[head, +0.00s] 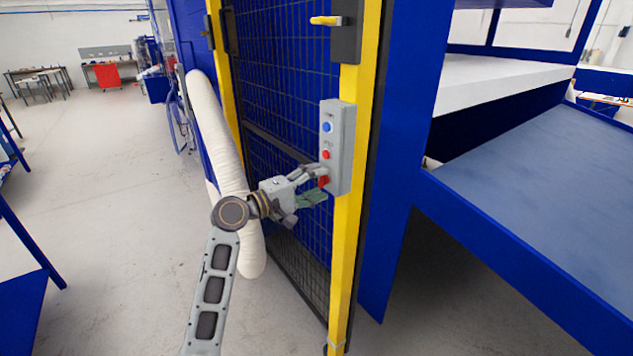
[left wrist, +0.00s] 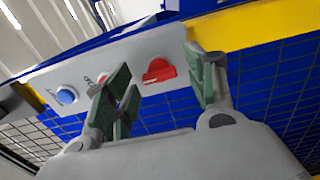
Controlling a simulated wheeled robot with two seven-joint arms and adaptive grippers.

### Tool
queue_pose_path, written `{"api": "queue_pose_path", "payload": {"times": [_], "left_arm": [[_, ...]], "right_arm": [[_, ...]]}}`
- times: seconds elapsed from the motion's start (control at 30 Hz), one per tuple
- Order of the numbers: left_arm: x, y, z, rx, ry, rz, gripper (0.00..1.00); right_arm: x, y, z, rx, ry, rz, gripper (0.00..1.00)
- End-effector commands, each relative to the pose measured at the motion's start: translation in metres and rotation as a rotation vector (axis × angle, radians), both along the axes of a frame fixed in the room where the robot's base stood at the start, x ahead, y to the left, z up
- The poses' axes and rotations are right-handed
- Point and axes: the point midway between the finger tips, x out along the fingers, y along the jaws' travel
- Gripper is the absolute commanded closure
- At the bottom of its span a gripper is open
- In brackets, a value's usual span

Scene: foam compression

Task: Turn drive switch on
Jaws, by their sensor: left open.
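The drive switch appears to be the red rotary knob (head: 323,182) at the bottom of a grey control box (head: 342,130) on a yellow post. In the left wrist view the red knob (left wrist: 158,71) shows between the two green-padded fingers of my left gripper (left wrist: 160,90). My left gripper (head: 316,185) is open at the knob in the head view. I cannot tell whether a finger touches the knob. A red button (head: 326,155) and a blue button (head: 327,127) sit above the knob. My right gripper is out of view.
The yellow post (head: 346,255) frames a dark mesh door (head: 285,130) with a yellow handle (head: 326,20) above the box. A white hose (head: 222,150) hangs behind my left arm. A blue table (head: 550,180) stands at right. The floor at left is mostly clear.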

Motion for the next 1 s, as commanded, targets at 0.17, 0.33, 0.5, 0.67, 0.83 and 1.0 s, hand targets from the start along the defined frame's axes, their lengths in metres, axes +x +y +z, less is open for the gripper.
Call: {"api": "queue_pose_path", "payload": {"times": [0.17,0.33,0.5,0.67,0.83,1.0], "left_arm": [[0.0025,-0.0038,-0.0001,0.000,0.000,-0.001,0.45],[0.0025,-0.0038,-0.0001,0.000,0.000,-0.001,0.45],[0.0024,-0.0037,-0.0001,0.000,0.000,-0.001,0.59],[0.0024,-0.0037,-0.0001,-0.001,0.001,0.000,0.79],[0.0024,-0.0035,-0.0003,-0.001,0.001,-0.001,1.00],[0.0025,-0.0034,-0.0006,0.003,-0.003,0.000,1.00]], "right_arm": [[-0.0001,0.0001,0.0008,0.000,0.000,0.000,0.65],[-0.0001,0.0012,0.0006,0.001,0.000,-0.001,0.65],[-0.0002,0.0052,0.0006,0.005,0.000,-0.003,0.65],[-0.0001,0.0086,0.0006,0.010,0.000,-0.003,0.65],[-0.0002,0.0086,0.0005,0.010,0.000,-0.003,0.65],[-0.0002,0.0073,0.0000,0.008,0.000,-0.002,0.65]]}}
